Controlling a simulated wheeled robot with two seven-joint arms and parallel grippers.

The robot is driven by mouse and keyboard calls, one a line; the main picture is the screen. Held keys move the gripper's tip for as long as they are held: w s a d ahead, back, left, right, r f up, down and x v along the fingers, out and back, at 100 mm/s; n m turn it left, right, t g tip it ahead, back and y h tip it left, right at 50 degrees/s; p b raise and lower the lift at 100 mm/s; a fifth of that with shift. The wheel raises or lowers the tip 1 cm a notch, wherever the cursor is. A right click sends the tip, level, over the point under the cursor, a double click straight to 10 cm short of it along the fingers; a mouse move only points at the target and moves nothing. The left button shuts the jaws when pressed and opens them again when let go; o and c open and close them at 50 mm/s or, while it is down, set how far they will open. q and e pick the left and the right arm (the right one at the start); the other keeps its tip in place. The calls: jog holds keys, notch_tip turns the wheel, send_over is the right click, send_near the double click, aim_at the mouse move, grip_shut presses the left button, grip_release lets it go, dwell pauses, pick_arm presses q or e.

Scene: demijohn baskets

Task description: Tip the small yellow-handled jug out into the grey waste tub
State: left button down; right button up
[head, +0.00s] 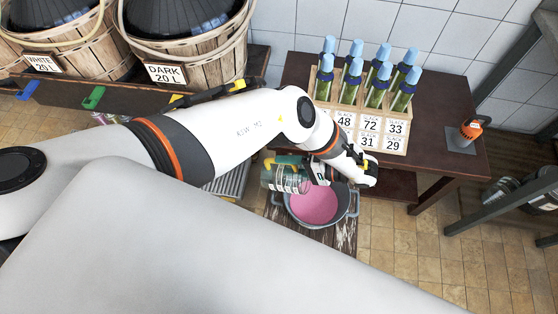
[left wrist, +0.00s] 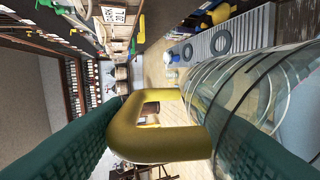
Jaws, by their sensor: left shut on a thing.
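The small jug (head: 279,178) is clear, with marked lines and a yellow handle; it also shows in the left wrist view (left wrist: 245,105). My left gripper (head: 299,163) is shut on the yellow handle (left wrist: 155,142), which sits between its teal fingers in the left wrist view. The jug is beside and above the left rim of the grey tub (head: 346,217). The tub holds pink liquid. My wrist hides part of the tub's back rim. I cannot tell how much is in the jug or its exact tilt. My right gripper is not in view.
The tub stands on a worn wooden stand (head: 343,240). Behind it, a dark table (head: 440,110) bears a wooden rack (head: 368,118) of several blue-capped tubes and an orange item (head: 471,129). Baskets (head: 205,60) stand at the upper left. Tiled floor (head: 400,245) lies open at the right.

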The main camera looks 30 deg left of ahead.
aim_at(268, 159)
pick_arm(q)
jog(key=shift+s+a+r+t+h+p, duration=0.2)
jog(key=shift+a+r+h+p, duration=0.5)
jog(key=shift+p, duration=1.2)
jog(key=shift+s+a+r+t+h+p, duration=0.15)
jog(key=shift+a+r+h+p, duration=0.55)
jog(key=shift+p, duration=1.2)
jog(key=shift+a+f+h+p, duration=0.15)
jog(key=shift+a+h+p, duration=0.15)
jog(key=shift+h+p, duration=0.15)
jog(key=shift+f, duration=0.15)
jog(key=a+h+p, duration=0.1)
jog(key=p, duration=0.1)
jog(key=h+p, duration=0.1)
jog(key=p, duration=0.1)
jog(key=shift+s+a+r+t+h, duration=0.2)
jog(key=shift+a+r+t+h, duration=0.1)
jog(key=shift+a+t+h, duration=0.05)
jog(key=shift+s+a+f+h, duration=0.1)
jog(key=shift+a+f+h, duration=0.2)
jog(key=shift+h, duration=0.3)
jog(key=shift+d+f, duration=0.15)
jog(key=shift+f, duration=0.05)
